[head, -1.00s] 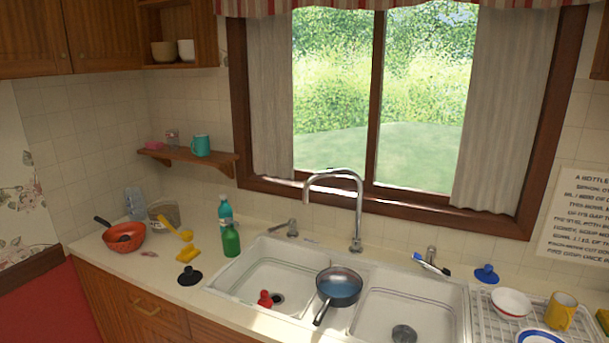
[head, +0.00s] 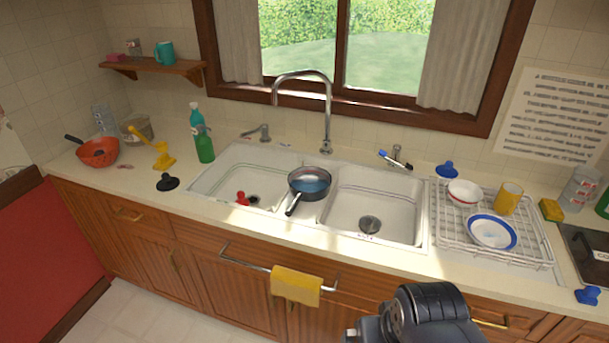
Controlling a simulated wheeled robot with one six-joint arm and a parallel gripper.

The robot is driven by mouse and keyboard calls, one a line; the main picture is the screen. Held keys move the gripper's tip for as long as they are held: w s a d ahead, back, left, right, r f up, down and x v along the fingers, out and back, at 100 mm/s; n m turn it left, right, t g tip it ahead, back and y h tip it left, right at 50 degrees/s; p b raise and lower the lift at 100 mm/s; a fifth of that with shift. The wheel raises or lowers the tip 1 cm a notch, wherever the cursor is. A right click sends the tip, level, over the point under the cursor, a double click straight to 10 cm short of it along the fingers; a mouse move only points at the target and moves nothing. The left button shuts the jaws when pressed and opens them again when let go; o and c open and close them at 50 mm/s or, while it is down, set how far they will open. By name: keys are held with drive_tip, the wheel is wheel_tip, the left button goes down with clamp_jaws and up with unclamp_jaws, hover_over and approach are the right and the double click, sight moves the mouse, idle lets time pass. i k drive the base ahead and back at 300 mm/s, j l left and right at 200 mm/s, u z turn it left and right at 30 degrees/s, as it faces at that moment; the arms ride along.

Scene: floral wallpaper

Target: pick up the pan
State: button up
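The pan (head: 309,184) is dark with a blue-looking inside. It sits on the divider between the two basins of the white sink (head: 265,160), under the faucet. Its dark handle (head: 294,204) points toward the front edge of the counter, slightly left. A dark part of my arm shows at the bottom, right of the middle, in front of the cabinets and well apart from the pan. My gripper's fingers cannot be made out in the head view.
A curved faucet (head: 327,110) rises behind the pan. A red item (head: 242,198) lies in the left basin. A green bottle (head: 203,140) stands left of the sink. A dish rack (head: 450,222) with bowls and a yellow mug (head: 508,198) stands right. A yellow towel (head: 297,286) hangs below.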

sight(308, 184)
drive_tip(key=i+j+z, duration=0.35)
drive_tip(key=i+j, duration=0.15)
drive_tip(key=i+j+z, duration=0.4)
drive_tip(key=j, duration=0.25)
drive_tip(key=i+l, duration=0.05)
